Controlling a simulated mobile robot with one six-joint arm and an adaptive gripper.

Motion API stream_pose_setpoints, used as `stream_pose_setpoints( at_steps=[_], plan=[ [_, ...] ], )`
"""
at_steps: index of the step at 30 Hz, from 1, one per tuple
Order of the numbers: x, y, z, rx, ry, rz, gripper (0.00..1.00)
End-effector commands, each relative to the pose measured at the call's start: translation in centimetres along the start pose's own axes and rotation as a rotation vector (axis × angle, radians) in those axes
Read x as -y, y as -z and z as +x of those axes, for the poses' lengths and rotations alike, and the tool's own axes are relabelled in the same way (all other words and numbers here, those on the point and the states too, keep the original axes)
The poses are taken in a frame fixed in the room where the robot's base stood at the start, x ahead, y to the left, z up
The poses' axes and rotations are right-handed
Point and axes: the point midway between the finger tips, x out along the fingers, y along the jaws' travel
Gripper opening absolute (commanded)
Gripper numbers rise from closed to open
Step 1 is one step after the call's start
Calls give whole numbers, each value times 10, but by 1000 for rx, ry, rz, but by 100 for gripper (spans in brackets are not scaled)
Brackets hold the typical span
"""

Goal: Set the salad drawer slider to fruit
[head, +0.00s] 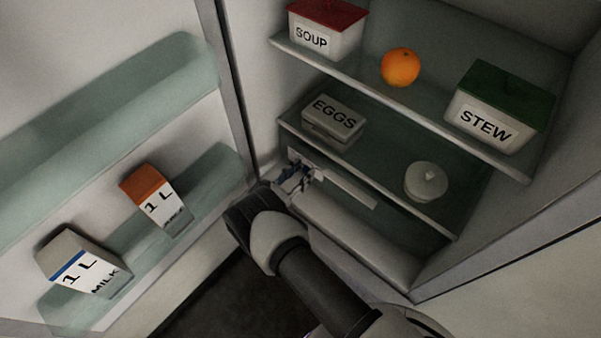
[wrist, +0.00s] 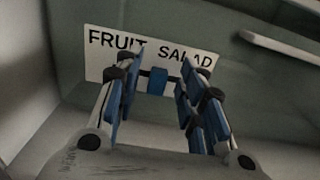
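The salad drawer (head: 350,235) is at the bottom of the fridge, shut as far as I can see. Its white label strip (wrist: 97,66) reads FRUIT on the left and SALAD on the right in the wrist view. The blue slider tab (wrist: 157,82) sits below the gap between the two words. My gripper (wrist: 156,92) is open, with one blue-padded finger on each side of the tab and a visible gap on both sides. In the head view my gripper (head: 296,178) is at the drawer's left front. The slot's ends are hidden behind the fingers.
Above the drawer, a shelf holds an eggs box (head: 333,122) and a white lidded dish (head: 426,181). The top shelf holds a soup box (head: 325,30), an orange (head: 400,67) and a stew box (head: 498,108). Cartons (head: 157,199) stand in the open door at left.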

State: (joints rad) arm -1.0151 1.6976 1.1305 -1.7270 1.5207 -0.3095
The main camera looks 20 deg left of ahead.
Motion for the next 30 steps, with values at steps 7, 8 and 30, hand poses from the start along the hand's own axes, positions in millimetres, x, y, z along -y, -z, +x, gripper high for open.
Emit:
stream_pose_setpoints(
  at_steps=[7, 8, 30],
  plan=[
    [0, 0, 0, 0, 0, 0, 23],
    [0, 0, 0, 0, 0, 0, 21],
    [0, 0, 0, 0, 1, 0, 0]
  ],
)
